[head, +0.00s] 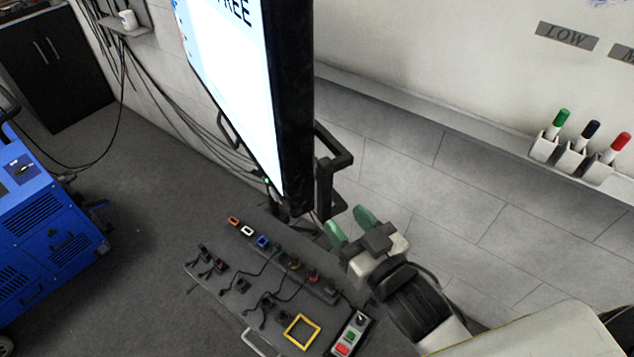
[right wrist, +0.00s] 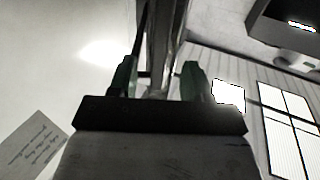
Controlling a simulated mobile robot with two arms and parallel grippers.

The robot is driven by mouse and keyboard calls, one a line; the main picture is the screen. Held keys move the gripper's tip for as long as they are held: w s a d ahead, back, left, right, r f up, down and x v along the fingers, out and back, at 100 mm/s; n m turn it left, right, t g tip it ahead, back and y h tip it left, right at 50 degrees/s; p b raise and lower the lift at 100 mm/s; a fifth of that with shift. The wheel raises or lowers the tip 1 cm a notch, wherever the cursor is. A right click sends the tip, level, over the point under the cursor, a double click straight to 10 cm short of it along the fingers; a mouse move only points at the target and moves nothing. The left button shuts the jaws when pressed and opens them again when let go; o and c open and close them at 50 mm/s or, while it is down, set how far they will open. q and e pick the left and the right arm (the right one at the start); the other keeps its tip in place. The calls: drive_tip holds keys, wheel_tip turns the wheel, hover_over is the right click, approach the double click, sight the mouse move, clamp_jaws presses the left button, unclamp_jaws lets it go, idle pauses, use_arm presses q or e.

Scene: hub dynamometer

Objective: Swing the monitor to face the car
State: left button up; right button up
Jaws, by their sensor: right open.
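The monitor (head: 235,80) stands upright at the top centre of the head view. Its lit screen faces left, and its thick black side edge faces my right arm. A black bar handle (head: 345,160) sticks out from its right side. My right gripper (head: 350,227) is open just below the handle, with its green fingertips pointing up toward it. In the right wrist view, dark upright bars (right wrist: 160,50) show beyond and between the open fingers; I cannot tell whether they touch. The car is not seen in either view. My left gripper is not in view.
A grey cart top (head: 225,275) with cables, connectors, a yellow frame (head: 301,331) and a button box (head: 350,335) lies below the monitor. A blue machine (head: 45,230) stands at left. A wall ledge with marker holders (head: 570,160) is at right. Floor between machine and cart is clear.

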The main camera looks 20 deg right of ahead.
sight(329, 200)
drive_tip(key=p+x, duration=0.2)
drive_tip(key=x, duration=0.7)
drive_tip(key=shift+w, duration=0.1)
drive_tip(key=shift+a, duration=0.1)
drive_tip(key=shift+c, duration=0.5)
drive_tip(key=shift+p, duration=0.3)
clamp_jaws()
